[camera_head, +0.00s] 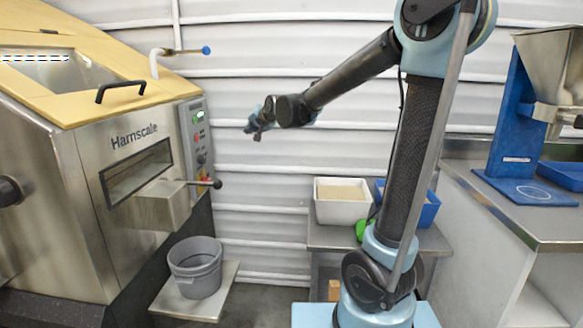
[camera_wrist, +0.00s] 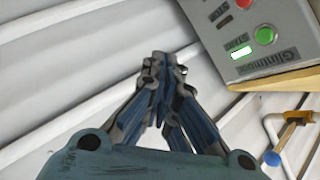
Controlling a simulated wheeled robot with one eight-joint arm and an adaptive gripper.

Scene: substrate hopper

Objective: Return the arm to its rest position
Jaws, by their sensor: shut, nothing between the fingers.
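My gripper (camera_head: 255,127) is at the end of my raised arm, in the middle of the head view, in front of the white ribbed wall. It points left toward the Harnscale machine and is apart from it. In the wrist view my gripper (camera_wrist: 161,66) has its fingers together with nothing between them. The machine's control panel (camera_wrist: 258,38), with a red and a green button, shows at the top right there. My arm reaches left from its upright lower link on the right.
The steel Harnscale machine (camera_head: 130,142) stands left, with a lever (camera_head: 205,184) sticking out. A grey bucket (camera_head: 196,268) sits on a low stand. A white bin (camera_head: 341,202) and a blue bin (camera_head: 425,211) rest on a table behind my arm. A blue-framed hopper (camera_head: 518,125) stands right.

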